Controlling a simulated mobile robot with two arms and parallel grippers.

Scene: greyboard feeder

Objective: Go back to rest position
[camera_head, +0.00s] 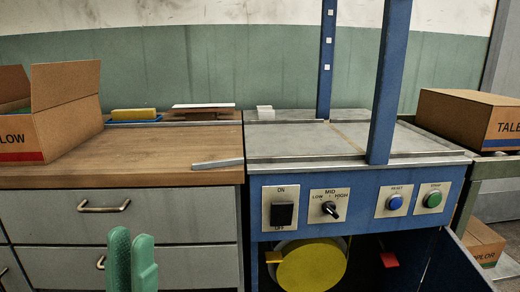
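My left gripper (132,262) shows at the bottom left of the head view as two green ribbed fingers. They point up, stand side by side with almost no gap, and hold nothing that I can see. They are in front of the grey drawers (190,205), below the wooden worktop (150,160). My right gripper is not in view.
A blue-framed machine (360,178) with switches, a dial and buttons stands at centre right. Its lower door (462,265) is open. An open cardboard box (75,122) is on the worktop; another box (465,118) is at right. A grey metal bar (217,163) lies near the worktop's edge.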

